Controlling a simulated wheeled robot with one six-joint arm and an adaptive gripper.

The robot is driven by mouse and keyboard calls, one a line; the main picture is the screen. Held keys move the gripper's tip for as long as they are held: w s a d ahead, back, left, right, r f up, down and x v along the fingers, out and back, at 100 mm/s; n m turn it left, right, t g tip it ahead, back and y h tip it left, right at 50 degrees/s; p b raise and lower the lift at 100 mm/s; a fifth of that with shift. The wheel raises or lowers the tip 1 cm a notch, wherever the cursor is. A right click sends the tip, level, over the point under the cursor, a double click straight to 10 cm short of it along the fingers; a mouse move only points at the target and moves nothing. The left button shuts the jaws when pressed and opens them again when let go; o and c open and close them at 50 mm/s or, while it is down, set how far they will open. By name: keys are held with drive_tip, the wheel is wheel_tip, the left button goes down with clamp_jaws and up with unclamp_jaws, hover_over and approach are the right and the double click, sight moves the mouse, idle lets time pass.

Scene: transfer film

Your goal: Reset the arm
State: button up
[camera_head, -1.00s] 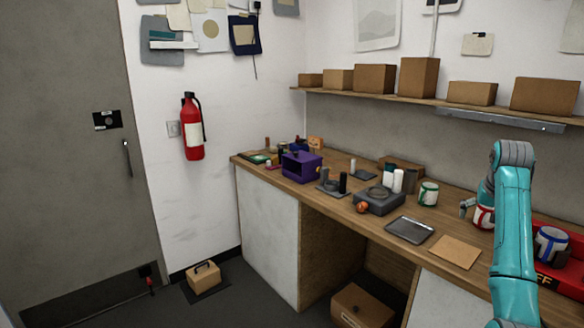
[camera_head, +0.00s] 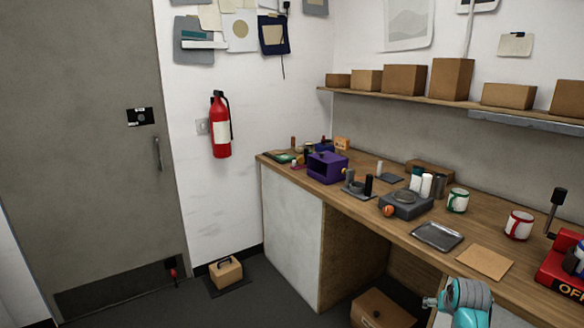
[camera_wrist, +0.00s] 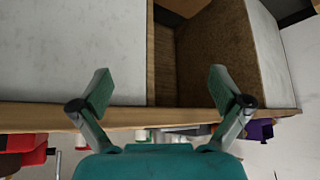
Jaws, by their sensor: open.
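My teal arm (camera_head: 468,302) shows low at the right of the head view, folded down in front of the counter. In the wrist view my gripper (camera_wrist: 162,92) is open, its two fingers wide apart with nothing between them. It faces the counter's front edge (camera_wrist: 180,116) and the open space below it, and the picture appears upside down. In the head view the fingertips are too small to judge.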

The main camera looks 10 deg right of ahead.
drive_tip(key=s+a+f+n+t, duration=0.1)
drive_tip(key=s+a+f+t, duration=0.1)
drive_tip(key=s+a+f, duration=0.7)
drive_tip(key=s+a+f+n+t, duration=0.1)
drive_tip(key=s+a+f, duration=0.45)
drive_tip(key=a, duration=0.55)
drive_tip(key=s+a+n+t+y, duration=0.1)
drive_tip(key=s+a+n+t, duration=0.1)
drive_tip(key=s+a, duration=1.1)
drive_tip(key=s+a+r+n+t+y, duration=0.1)
drive_tip(key=s+a+r+t, duration=0.1)
drive_tip(key=s+r, duration=0.7)
drive_tip(key=s+a+r+n+t+y, duration=0.1)
drive_tip(key=s+a+r+y, duration=0.1)
drive_tip(key=s+r, duration=0.7)
drive_tip(key=s+a, duration=0.1)
drive_tip(key=s, duration=0.3)
drive_tip(key=shift+s+n+t, duration=0.3)
drive_tip(key=shift+s+t, duration=0.1)
drive_tip(key=shift+r, duration=0.1)
